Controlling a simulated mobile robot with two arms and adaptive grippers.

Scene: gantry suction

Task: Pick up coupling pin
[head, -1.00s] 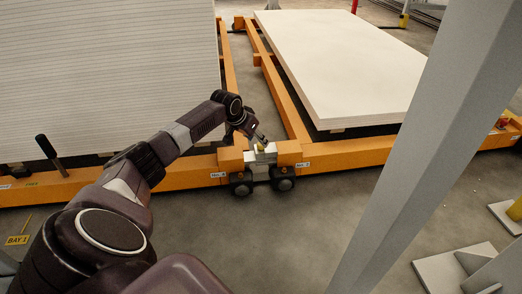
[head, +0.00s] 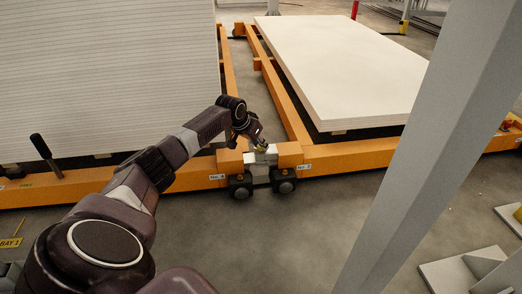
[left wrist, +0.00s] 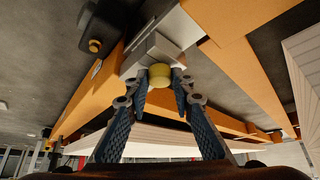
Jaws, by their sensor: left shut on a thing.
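The coupling pin (left wrist: 160,73) shows a round yellow head in the left wrist view. It sits at the light grey coupling block (head: 262,158) between two orange cart frames. In the head view only a small yellow bit of it shows, beside the fingertips. My left gripper (left wrist: 160,90) is shut on the pin, with a blue-grey finger on each side of the yellow head. The left gripper (head: 258,142) also shows above the block in the head view. The pin's lower part is hidden, so I cannot tell how deep it sits. My right gripper is not in view.
Orange cart frames (head: 350,155) carry a tall white panel stack (head: 110,75) at left and a low white slab (head: 345,65) at right. A dark lever (head: 45,152) stands at left. A grey post (head: 405,170) crosses the right side.

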